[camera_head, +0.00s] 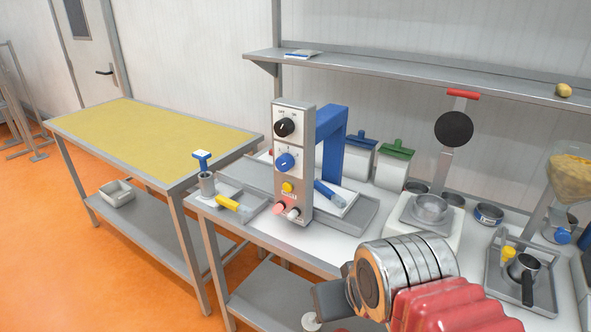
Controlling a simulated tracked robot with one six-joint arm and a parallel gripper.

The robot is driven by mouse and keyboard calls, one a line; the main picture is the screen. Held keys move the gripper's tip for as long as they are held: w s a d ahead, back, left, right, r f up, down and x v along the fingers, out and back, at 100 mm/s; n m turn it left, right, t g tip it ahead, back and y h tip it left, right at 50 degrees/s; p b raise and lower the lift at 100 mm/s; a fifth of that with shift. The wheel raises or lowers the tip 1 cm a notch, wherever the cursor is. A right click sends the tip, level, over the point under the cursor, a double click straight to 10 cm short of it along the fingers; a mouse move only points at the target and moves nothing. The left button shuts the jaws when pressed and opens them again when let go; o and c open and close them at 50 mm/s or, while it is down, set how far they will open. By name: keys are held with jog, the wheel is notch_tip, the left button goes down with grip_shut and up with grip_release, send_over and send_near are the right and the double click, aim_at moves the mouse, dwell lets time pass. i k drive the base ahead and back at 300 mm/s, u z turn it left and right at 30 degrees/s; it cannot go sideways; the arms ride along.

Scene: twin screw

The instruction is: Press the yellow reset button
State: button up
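The yellow reset button (287,187) is on the front of an upright grey control box (307,170) on the steel table. It sits below a blue knob (284,161) and a black knob (284,127). A pinkish-red button (279,208) and a pale grey button (292,213) are just under it. Nothing covers the yellow button. My arm, with red bellows and a metal cylinder, is at the bottom right. A dark grey end part, seemingly my gripper (328,300), shows at its left, below and apart from the box. Its fingers cannot be made out.
A blue arch (333,122) stands behind the box. Left of it is a tray with a yellow-handled tool (229,202) and a blue-topped plunger (202,160). The space in front of the box is clear.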

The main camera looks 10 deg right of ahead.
aim_at(288, 187)
jog(key=i, duration=1)
